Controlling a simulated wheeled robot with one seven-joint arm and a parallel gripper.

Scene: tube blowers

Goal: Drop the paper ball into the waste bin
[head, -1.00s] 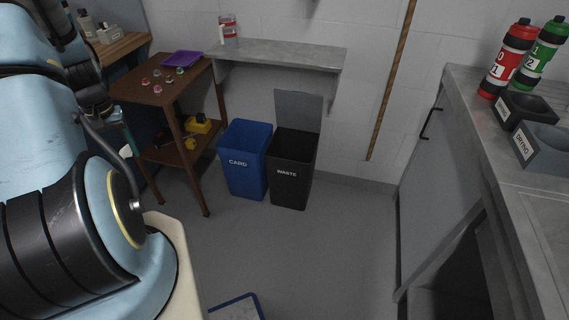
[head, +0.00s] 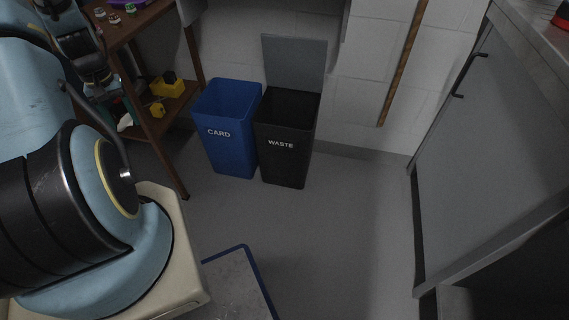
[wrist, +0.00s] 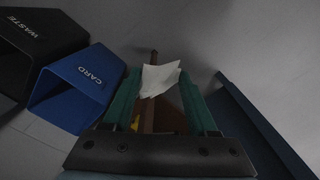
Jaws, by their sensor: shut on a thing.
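The paper ball (wrist: 160,78) is a crumpled white piece between the two teal fingertips in the wrist view. My gripper (wrist: 158,88) is shut on it. In the head view the white paper (head: 124,122) shows low at the left, by the small wooden table. The black waste bin (head: 284,150), marked WASTE, stands on the floor to the right of the gripper, with its grey lid (head: 294,60) raised and its top open. In the wrist view the waste bin (wrist: 38,45) is at the upper left, partly cut off. The paper is not above it.
A blue bin (head: 230,140) marked CARD stands directly left of the waste bin, between it and my gripper. The wooden table (head: 145,80) holds yellow items on its lower shelf. A grey cabinet (head: 490,170) is at the right. The floor in front of the bins is clear.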

